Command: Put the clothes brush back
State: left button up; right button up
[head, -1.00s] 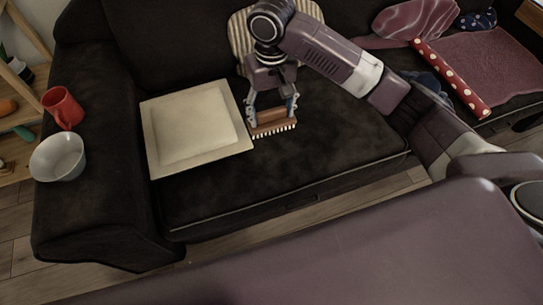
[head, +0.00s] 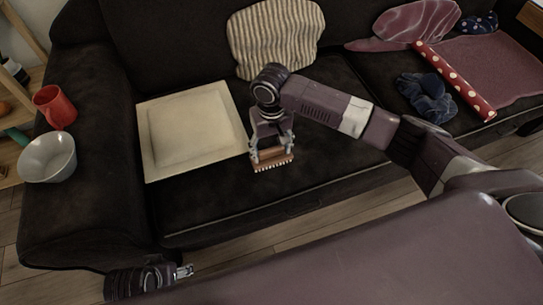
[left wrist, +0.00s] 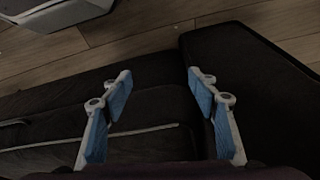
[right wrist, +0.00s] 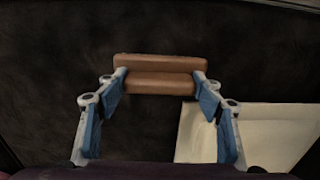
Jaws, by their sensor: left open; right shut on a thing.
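The clothes brush (head: 273,157) has a brown wooden back and pale bristles that point down. My right gripper (head: 271,151) is shut on it, above the dark sofa seat just right of the cream square tray. In the right wrist view the brown brush back (right wrist: 158,82) sits between the blue fingertips (right wrist: 160,84). Whether the bristles touch the seat I cannot tell. My left gripper (head: 184,271) shows at the bottom left in the head view, low in front of the sofa. It is open and empty in the left wrist view (left wrist: 160,85).
The cream tray (head: 155,165) lies on the left seat. A striped cushion (head: 276,38) leans behind. A white bowl (head: 47,158) and red mug (head: 55,106) stand on the left armrest. The front seat is clear.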

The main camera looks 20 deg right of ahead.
aim_at(272, 156)
jog(key=shift+f+b, duration=0.3)
jog(key=shift+f, duration=1.15)
pick_arm(q)
jog(key=v, duration=0.3)
jog(key=shift+w, duration=0.3)
jog(key=shift+f, duration=0.15)
pick_arm(e)
jog(key=o, duration=1)
jog(key=shift+f, duration=0.1)
jog(key=shift+r, duration=0.2)
notch_tip(272, 156, up, 12)
jog(key=p, duration=0.3)
pick_arm(q)
notch_tip(272, 156, down, 11)
jog(key=s, duration=0.1)
